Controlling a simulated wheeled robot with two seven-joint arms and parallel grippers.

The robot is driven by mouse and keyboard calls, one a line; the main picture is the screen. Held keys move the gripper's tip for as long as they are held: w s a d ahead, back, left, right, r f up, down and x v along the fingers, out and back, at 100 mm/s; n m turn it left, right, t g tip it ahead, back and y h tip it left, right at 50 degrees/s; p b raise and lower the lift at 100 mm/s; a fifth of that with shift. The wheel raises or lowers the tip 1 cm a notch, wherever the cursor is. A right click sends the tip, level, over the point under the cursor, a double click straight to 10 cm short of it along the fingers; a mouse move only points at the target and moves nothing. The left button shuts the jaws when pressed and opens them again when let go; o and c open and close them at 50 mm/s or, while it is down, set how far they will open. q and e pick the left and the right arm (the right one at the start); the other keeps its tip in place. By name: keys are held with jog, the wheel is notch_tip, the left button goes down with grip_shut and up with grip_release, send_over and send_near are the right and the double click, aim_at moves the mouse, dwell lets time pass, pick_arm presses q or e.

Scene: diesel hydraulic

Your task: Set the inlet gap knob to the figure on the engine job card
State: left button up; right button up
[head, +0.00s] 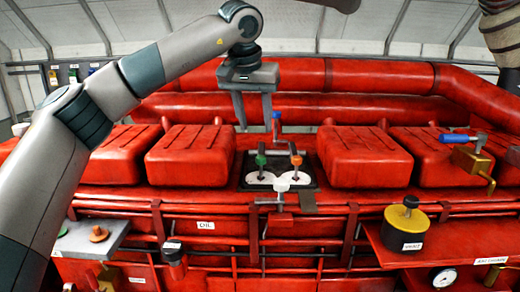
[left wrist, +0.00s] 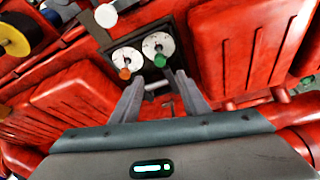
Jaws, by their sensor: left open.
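Two white dials sit side by side in a dark recess (head: 251,186) between the red covers. The left dial (head: 258,179) carries a green knob (head: 261,160) and the right dial (head: 293,179) an orange knob (head: 296,160). Both knobs show in the left wrist view, orange (left wrist: 124,73) and green (left wrist: 160,60). I cannot tell which is the inlet gap knob or read the dial figures. My left gripper (head: 255,125) is open and empty, pointing down above and behind the dials, apart from both knobs. I cannot identify an engine job card. My right gripper is not in view.
A blue-topped handle (head: 276,120) rises behind the dials, close to my left fingers. A white-topped lever (head: 282,186) stands in front. Red covers (head: 190,155) and (head: 362,157) flank the recess. A yellow-topped black pot (head: 405,220) stands on the right shelf.

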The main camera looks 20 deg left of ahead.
aim_at(261, 157)
pick_arm(q)
jog(key=p+x, duration=0.3)
jog(key=x, duration=0.8)
jog(key=shift+w+f+p, duration=0.15)
jog(key=shift+f+p, duration=0.05)
jog(key=shift+p, duration=0.15)
grip_shut()
